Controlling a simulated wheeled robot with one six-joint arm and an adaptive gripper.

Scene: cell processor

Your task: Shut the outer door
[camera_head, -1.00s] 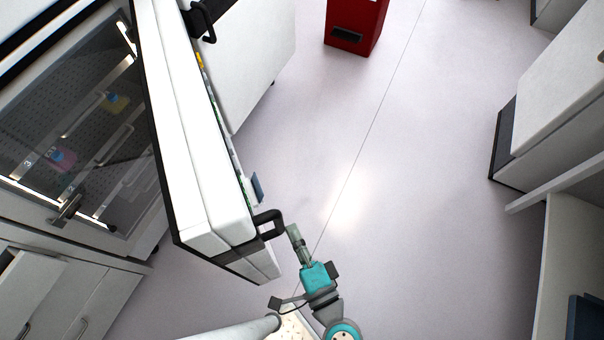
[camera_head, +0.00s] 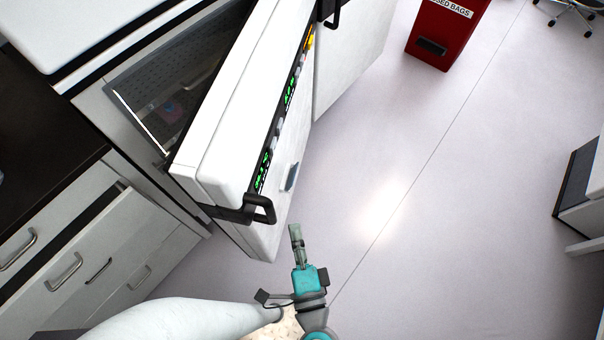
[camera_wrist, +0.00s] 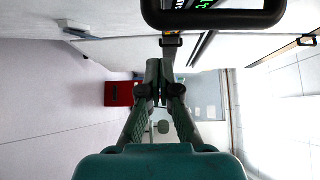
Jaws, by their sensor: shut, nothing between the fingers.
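The outer door (camera_head: 235,110) of the cell processor is a thick white panel with black edges and green displays along its side. It stands partly open at an angle to the cabinet front. A black handle (camera_head: 262,208) sticks out at its near end. My gripper (camera_head: 295,230) is shut and empty, a little below and right of the handle, apart from it in the head view. In the wrist view my gripper (camera_wrist: 160,72) points forward with its fingers together, and a dark handle loop (camera_wrist: 215,12) crosses the top. The inner glass door (camera_head: 165,95) is partly hidden behind the outer door.
A red bin (camera_head: 445,38) stands on the floor at the top; it also shows in the wrist view (camera_wrist: 118,93). Drawers (camera_head: 70,270) are at the lower left, one pulled out.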

